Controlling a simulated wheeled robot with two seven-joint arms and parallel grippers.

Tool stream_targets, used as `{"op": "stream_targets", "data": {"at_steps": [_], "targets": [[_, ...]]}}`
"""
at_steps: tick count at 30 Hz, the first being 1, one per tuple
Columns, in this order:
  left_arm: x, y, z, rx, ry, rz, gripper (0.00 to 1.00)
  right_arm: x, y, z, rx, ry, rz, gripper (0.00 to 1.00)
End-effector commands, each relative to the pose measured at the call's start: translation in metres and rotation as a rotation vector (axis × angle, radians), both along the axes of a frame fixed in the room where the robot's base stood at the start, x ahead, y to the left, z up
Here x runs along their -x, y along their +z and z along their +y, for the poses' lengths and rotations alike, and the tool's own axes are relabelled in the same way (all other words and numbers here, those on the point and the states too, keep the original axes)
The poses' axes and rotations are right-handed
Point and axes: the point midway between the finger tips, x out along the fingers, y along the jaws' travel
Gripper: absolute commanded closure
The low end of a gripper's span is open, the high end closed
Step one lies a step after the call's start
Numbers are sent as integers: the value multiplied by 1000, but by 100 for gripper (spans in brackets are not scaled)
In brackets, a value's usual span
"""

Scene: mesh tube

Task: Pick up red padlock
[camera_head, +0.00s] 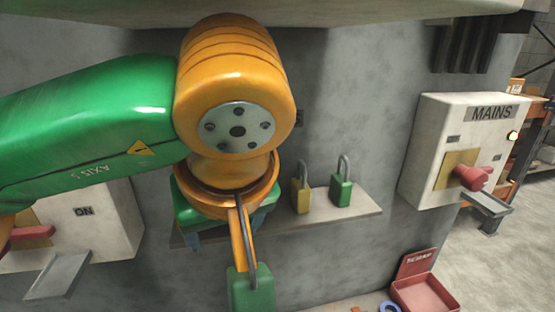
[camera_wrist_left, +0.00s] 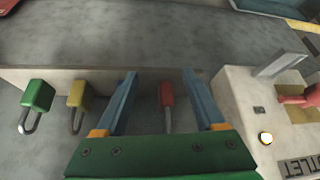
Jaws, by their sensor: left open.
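The red padlock (camera_wrist_left: 167,95) shows in the left wrist view, which looks upside down, with its grey shackle pointing down the picture. It lies between the two spread blue fingers of my left gripper (camera_wrist_left: 159,74), with a gap on both sides. In the head view my own wrist hides the red padlock. There my left gripper (camera_head: 200,236) is mostly hidden behind the orange wrist, low at the left part of the shelf (camera_head: 335,216). It is open, with nothing visibly gripped. My right gripper is not in view.
A yellow padlock (camera_head: 301,195) and a green padlock (camera_head: 342,190) stand on the shelf, right of my wrist. A MAINS box (camera_head: 440,140) with a red handle is at the right. Another box (camera_head: 85,225) is at the left, close to my arm. A red scrap bin (camera_head: 428,292) is below.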

Motion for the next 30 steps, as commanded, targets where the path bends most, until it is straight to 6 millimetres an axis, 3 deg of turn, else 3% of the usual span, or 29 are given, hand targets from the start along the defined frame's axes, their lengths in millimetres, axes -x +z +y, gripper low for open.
{"op": "stream_targets", "data": {"at_steps": [1, 13, 16, 21, 22, 27, 30], "targets": [[-9, 6, 6, 0, 4, 2, 29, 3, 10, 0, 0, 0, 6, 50], [-73, 5, 38, 0, 2, 3, 29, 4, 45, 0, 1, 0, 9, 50], [-75, -8, 39, -1, -3, 2, 29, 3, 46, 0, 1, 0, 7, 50], [-76, -11, 39, 1, -3, 0, 29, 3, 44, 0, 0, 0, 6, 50], [-76, -11, 39, 1, -3, 0, 32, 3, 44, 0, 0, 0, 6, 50], [-76, -11, 39, 1, -3, 0, 78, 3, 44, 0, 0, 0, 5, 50], [-75, -11, 39, 1, -3, 1, 100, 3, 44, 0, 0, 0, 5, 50]]}}
